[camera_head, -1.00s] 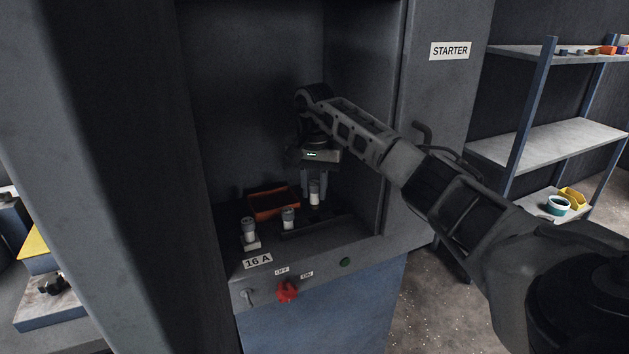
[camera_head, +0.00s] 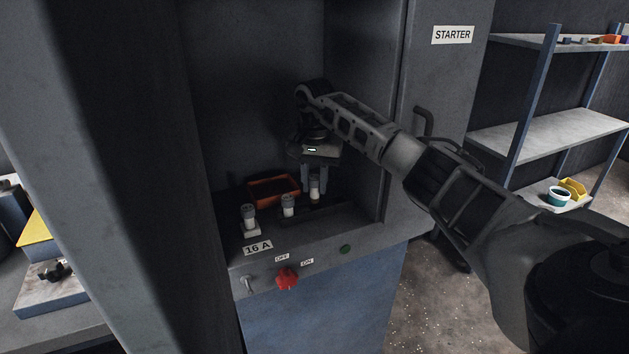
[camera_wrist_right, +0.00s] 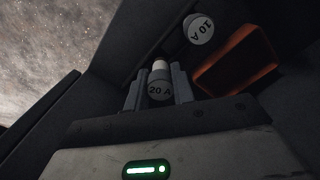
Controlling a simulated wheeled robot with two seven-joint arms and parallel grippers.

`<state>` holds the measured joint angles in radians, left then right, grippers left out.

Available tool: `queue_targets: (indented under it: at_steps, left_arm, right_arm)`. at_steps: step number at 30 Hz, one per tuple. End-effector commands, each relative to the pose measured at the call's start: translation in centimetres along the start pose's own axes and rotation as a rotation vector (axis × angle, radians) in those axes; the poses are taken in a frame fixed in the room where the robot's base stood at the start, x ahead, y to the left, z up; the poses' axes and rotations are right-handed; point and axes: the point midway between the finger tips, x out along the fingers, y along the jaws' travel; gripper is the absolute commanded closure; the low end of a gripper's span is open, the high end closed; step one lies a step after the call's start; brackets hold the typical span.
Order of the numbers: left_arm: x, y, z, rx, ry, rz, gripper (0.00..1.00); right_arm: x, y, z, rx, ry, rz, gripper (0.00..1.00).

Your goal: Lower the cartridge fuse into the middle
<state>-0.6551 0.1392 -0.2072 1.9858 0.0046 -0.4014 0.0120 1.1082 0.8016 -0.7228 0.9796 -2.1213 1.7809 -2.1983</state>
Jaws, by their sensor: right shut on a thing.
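My right gripper (camera_head: 314,190) points down inside the grey cabinet, shut on a cartridge fuse (camera_head: 314,187). The fuse has a pale body and a grey cap, and hangs upright between the fingers. In the right wrist view its cap (camera_wrist_right: 160,91) reads 20 A. Its lower end is close over the dark strip on the cabinet floor; I cannot tell whether it touches. A second fuse (camera_head: 288,206) stands upright just left of it. A fuse marked 10 A (camera_wrist_right: 200,28) stands beside the gripper in the wrist view. A third fuse (camera_head: 249,218) stands further left. My left gripper is out of view.
An orange tray (camera_head: 272,199) lies behind the fuses. The cabinet's right wall (camera_head: 362,110) is close to my right arm.

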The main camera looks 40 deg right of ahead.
Motion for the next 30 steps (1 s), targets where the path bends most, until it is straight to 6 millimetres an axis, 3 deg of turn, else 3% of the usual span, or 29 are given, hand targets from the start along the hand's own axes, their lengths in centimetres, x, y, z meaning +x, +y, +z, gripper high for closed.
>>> queue_targets:
  at_steps: [30]
  left_arm:
    - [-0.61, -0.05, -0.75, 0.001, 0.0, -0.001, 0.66]
  right_arm:
    - [-0.08, 0.02, -0.01, 0.001, 0.0, 0.001, 0.97]
